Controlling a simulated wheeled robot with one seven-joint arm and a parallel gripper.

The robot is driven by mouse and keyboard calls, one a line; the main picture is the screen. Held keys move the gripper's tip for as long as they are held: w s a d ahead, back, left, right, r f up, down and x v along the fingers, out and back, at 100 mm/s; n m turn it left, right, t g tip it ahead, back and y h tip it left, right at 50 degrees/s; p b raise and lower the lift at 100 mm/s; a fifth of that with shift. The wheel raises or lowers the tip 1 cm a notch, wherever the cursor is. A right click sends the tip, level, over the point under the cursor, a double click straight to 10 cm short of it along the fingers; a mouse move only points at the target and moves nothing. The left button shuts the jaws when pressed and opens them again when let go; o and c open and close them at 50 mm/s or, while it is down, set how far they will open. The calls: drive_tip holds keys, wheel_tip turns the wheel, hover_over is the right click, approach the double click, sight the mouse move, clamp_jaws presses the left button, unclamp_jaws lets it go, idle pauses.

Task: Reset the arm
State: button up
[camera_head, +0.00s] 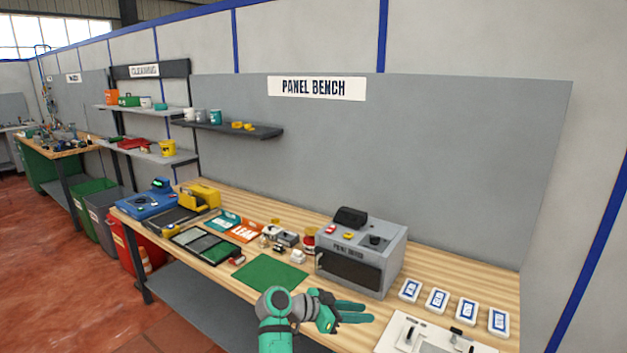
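My teal and black arm rises from the bottom of the head view, and my gripper (368,311) reaches to the right over the front of the panel bench (455,285). Its two teal fingers show apart with a gap between them, and nothing shows between them. The gripper is in front of the grey panel tester box (362,250) and right of the green mat (269,272). It appears clear of both. The height of the gripper above the bench top is hard to tell.
White cards (437,299) with blue prints and a white panel (425,338) lie to the right. Small parts (287,238), black trays (204,245), a blue device (150,203) and a yellow device (199,197) stand left. A dark shelf (230,129) hangs behind.

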drive_tip(key=s+f+n+t+y, duration=0.2)
drive_tip(key=s+f+n, duration=0.15)
drive_tip(key=f, duration=0.95)
drive_tip(key=s+a+f+n+t+y, duration=0.2)
drive_tip(key=s+a+f+n+y, duration=0.15)
drive_tip(key=s+f, duration=0.6)
drive_tip(key=s+a+f+n+t+y, duration=0.2)
drive_tip(key=s+f+n+t+y, duration=0.15)
drive_tip(key=s+f, duration=0.6)
drive_tip(key=s+a+r+n+t+y, duration=0.1)
drive_tip(key=s+a+r+y, duration=0.15)
drive_tip(key=s, duration=0.75)
drive_tip(key=s+a+r+n+y, duration=0.1)
drive_tip(key=s+a+r+n, duration=0.15)
drive_tip(key=s, duration=0.75)
drive_tip(key=s+a+r+t, duration=0.2)
drive_tip(key=s+r, duration=1.1)
drive_tip(key=r, duration=0.2)
drive_tip(key=shift+s+r+m+t, duration=0.2)
drive_tip(key=shift+s+m+t, duration=0.05)
drive_tip(key=shift+m+t, duration=0.15)
